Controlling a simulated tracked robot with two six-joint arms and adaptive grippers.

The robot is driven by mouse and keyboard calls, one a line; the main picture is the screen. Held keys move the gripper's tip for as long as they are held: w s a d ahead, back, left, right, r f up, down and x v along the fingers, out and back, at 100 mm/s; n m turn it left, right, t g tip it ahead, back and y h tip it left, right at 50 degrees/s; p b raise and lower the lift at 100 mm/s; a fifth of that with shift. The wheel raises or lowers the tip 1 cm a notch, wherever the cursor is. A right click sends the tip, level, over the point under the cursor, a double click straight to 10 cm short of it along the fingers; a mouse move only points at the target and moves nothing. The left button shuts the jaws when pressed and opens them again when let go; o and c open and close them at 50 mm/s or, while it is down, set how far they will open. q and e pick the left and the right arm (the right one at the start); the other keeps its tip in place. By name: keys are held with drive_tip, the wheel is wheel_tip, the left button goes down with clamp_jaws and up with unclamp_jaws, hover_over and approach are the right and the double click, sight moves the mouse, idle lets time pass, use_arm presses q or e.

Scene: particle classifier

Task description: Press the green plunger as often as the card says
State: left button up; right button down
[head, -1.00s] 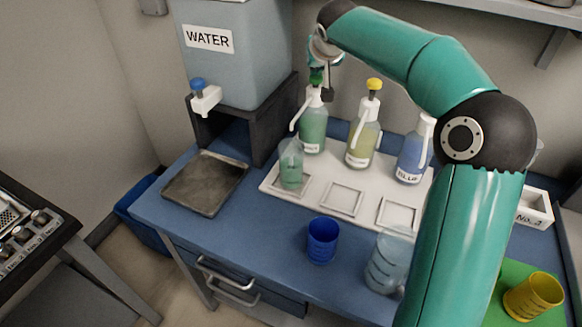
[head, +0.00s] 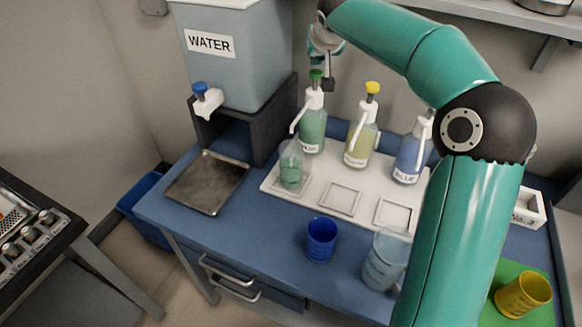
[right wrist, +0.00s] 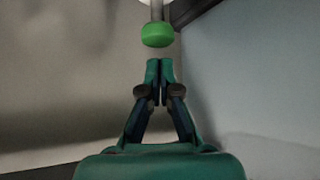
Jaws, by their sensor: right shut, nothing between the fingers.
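The green plunger (head: 316,75) stands on top of the bottle of green liquid (head: 312,130), at the left of the bottle row. My right gripper (head: 323,60) is just above it in the head view, partly hidden by its own wrist. In the right wrist view the gripper (right wrist: 160,64) is shut and empty, and a small gap shows between its fingertips and the green plunger knob (right wrist: 157,36). A clear beaker (head: 291,165) with some green liquid stands in front of the green bottle. I cannot make out the card. My left gripper is out of view.
A bottle with a yellow plunger (head: 363,135) and a blue bottle (head: 408,158) stand beside it on the white tray (head: 318,203). The water tank (head: 240,60) is close at left. A blue cup (head: 321,240) and a clear jug (head: 385,262) stand in front.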

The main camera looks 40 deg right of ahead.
sight(316, 72)
drive_tip(key=shift+f, duration=0.1)
idle(0.3)
drive_tip(key=shift+f+b, duration=1.8)
drive_tip(key=shift+f, duration=0.05)
drive_tip(key=shift+r, duration=0.2)
drive_tip(key=shift+r+p, duration=1.65)
drive_tip(key=shift+r, duration=0.15)
drive_tip(key=shift+r, duration=0.1)
wheel_tip(316, 72, up, 5)
drive_tip(key=p, duration=0.4)
